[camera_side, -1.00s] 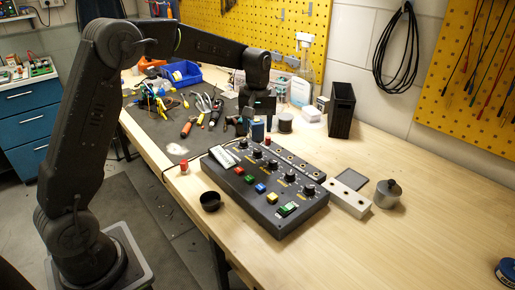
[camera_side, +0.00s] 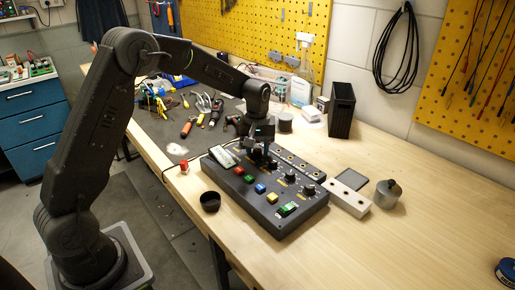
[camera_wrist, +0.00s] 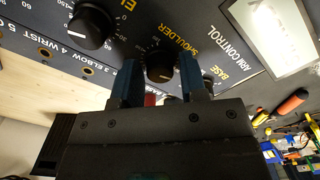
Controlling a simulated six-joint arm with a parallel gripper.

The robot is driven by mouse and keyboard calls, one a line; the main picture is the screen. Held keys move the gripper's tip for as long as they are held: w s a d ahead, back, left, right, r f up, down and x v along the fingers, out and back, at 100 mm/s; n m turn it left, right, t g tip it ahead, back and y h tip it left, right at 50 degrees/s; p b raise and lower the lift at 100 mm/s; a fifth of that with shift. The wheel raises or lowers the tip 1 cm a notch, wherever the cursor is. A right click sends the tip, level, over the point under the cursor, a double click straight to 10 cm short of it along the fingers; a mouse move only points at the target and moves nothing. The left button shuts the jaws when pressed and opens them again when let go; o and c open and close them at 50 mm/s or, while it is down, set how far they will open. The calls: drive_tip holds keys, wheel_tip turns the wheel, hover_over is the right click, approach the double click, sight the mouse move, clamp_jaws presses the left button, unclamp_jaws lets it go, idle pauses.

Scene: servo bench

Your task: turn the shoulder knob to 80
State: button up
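The dark control box (camera_side: 240,200) lies on the bench with a row of black knobs along it. In the wrist view the shoulder knob (camera_wrist: 160,68), labelled SHOULDER, sits between the two blue fingers of my gripper (camera_wrist: 160,62). The fingers are apart, one on each side of the knob. I cannot tell whether they touch it. The knob's pointer and scale are partly hidden, so its reading is unclear. In the side view my gripper (camera_side: 262,150) is low over the far part of the knob row and hides the shoulder knob.
The elbow knob (camera_wrist: 90,27) is beside the fingers in the wrist view. Coloured buttons (camera_side: 260,188) run along the box.

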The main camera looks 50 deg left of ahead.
drive_tip(key=c, duration=0.6)
drive_tip(key=shift+m, duration=0.3)
drive_tip(key=m, duration=0.8)
drive_tip(key=shift+m, duration=0.4)
drive_tip(key=m, duration=0.4)
drive_tip(key=shift+m, duration=2.2)
